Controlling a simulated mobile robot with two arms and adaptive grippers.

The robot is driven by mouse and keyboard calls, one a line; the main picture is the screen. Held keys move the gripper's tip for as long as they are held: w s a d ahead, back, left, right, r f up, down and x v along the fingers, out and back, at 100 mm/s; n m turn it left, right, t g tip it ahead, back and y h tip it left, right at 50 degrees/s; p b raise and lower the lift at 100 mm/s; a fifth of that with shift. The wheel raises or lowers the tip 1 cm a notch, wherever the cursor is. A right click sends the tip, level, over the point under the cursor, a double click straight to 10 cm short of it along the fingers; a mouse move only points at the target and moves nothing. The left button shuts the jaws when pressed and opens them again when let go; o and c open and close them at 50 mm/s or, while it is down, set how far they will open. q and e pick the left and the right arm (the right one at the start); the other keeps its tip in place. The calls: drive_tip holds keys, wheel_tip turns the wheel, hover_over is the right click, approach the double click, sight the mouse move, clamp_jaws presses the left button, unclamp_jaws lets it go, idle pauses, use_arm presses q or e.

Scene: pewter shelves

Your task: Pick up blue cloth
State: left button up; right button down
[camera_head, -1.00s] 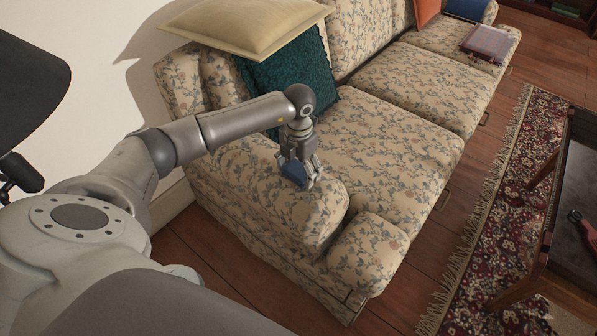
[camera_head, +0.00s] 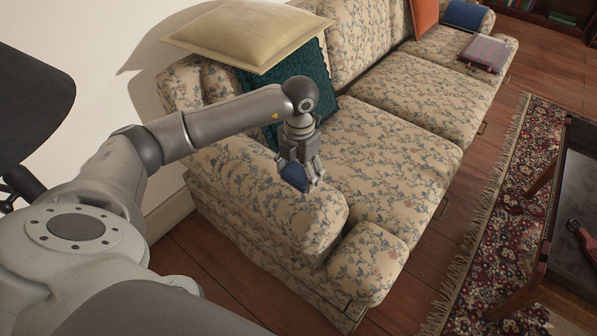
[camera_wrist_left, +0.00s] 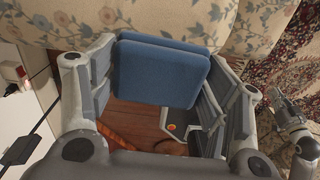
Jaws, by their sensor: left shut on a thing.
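The cloth looks clear of the sofa arm.
A cream cushion (camera_head: 245,32) and a dark green cushion (camera_head: 300,85) rest at the sofa's near end. A plaid book-like item (camera_head: 481,52) lies on the far seat. A dark table (camera_head: 570,220) stands at right on a patterned rug (camera_head: 510,170). The middle seats are clear.

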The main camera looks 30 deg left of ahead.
use_arm(q)
drive_tip(key=s+d+r, duration=0.5)
drive_tip(key=s+d, duration=0.1)
drive_tip(key=s, duration=0.2)
drive_tip(key=shift+s+d+r+p, duration=0.2)
drive_tip(key=shift+r+p, duration=0.1)
drive_tip(key=shift+r, duration=0.1)
use_arm(e)
drive_tip(key=shift+s+d+f, duration=0.1)
drive_tip(key=shift+s+f, duration=0.35)
drive_tip(key=shift+f, duration=0.2)
drive_tip(key=shift+s+f, duration=0.4)
drive_tip(key=shift+f, duration=0.2)
use_arm(q)
drive_tip(key=o, duration=0.5)
drive_tip(key=shift+c, duration=0.2)
drive_tip(key=c, duration=0.4)
drive_tip(key=shift+w, duration=0.1)
